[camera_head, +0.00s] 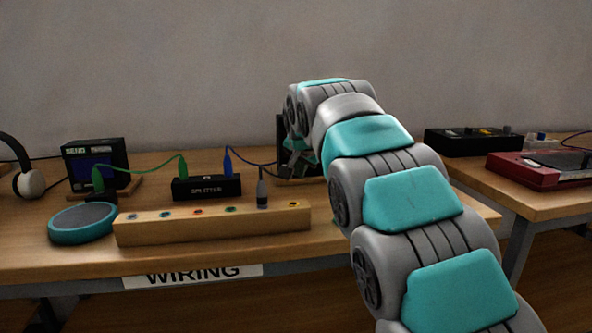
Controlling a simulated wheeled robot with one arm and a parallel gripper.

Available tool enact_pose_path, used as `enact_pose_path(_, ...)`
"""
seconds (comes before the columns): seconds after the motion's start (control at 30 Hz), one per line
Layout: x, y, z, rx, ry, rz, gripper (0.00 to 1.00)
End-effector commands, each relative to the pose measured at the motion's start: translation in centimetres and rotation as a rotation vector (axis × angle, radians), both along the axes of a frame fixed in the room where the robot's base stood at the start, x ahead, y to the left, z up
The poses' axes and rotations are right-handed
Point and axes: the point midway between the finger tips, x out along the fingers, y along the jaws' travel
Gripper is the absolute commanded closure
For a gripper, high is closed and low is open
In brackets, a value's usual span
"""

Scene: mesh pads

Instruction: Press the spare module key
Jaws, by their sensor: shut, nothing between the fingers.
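My gripper (290,170) is shut and empty at the back right of the wiring table (405,228). It is in front of a dark upright module (282,130) on a wooden base, and my arm hides most of that module. No key can be made out there, and I cannot tell whether the fingers touch it. No label reading "spare" is legible. A black box marked as a splitter (207,188) stands left of my gripper, with a green plug (183,167) and a blue plug (227,162) on top.
A wooden block (213,225) with several coloured sockets lies along the front. A round teal-rimmed pad (82,222), a screen unit (95,162) and headphones (28,183) are left. A second table holds a red device (530,174) and a black box (472,141).

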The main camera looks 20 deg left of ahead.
Motion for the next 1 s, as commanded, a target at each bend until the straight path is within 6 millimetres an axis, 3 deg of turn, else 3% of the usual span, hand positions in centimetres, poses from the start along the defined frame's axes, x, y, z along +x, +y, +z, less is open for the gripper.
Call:
enact_pose_path(0.7,-4.8,-2.9,0.0,0.001,-0.002,0.0,1.0)
enact_pose_path(1.0,-5.1,-3.1,0.0,0.0,0.0,0.0,1.0)
